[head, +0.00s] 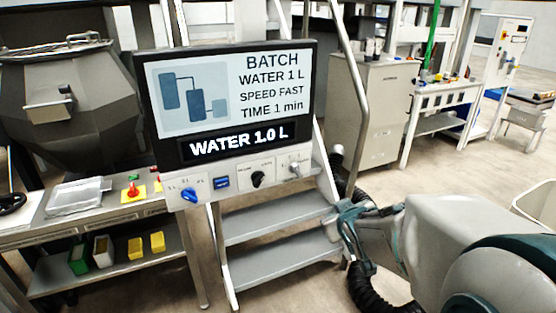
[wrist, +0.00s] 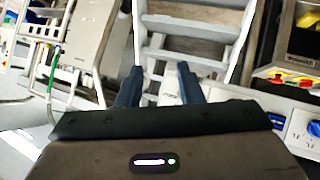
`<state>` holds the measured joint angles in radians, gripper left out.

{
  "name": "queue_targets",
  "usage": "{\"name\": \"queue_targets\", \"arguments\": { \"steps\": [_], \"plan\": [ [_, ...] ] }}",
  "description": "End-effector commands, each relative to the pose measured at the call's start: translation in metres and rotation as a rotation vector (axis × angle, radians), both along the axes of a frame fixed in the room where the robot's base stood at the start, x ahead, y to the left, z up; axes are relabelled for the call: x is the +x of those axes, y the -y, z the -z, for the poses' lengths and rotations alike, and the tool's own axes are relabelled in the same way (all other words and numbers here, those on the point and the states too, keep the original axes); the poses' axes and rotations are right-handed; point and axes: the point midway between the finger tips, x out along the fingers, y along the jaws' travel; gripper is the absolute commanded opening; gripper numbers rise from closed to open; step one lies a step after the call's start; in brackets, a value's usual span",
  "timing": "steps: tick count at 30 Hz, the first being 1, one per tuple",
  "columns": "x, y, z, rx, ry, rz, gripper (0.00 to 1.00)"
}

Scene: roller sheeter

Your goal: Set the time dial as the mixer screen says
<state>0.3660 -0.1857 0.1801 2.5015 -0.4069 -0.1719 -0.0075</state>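The mixer screen (head: 235,95) reads "BATCH, WATER 1 L, SPEED FAST, TIME 1 min", with "WATER 1.0 L" in a band below.
Grey steps (head: 275,215) stand below and behind the panel. A bench at left holds a red knob (head: 132,189) on a yellow plate and a clear tray (head: 78,196). A large grey mixer bowl (head: 65,100) stands behind. Open floor lies at right.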

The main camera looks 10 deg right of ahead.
Motion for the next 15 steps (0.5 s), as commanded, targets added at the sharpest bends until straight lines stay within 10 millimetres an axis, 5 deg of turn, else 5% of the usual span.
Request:
{"name": "queue_targets", "arguments": {
  "steps": [6,15],
  "plan": [
    [0.039,-0.004,0.005,-0.014,0.257,-0.190,0.34],
    [0.049,-0.019,-0.006,0.046,0.532,-0.391,0.34]
  ]
}}
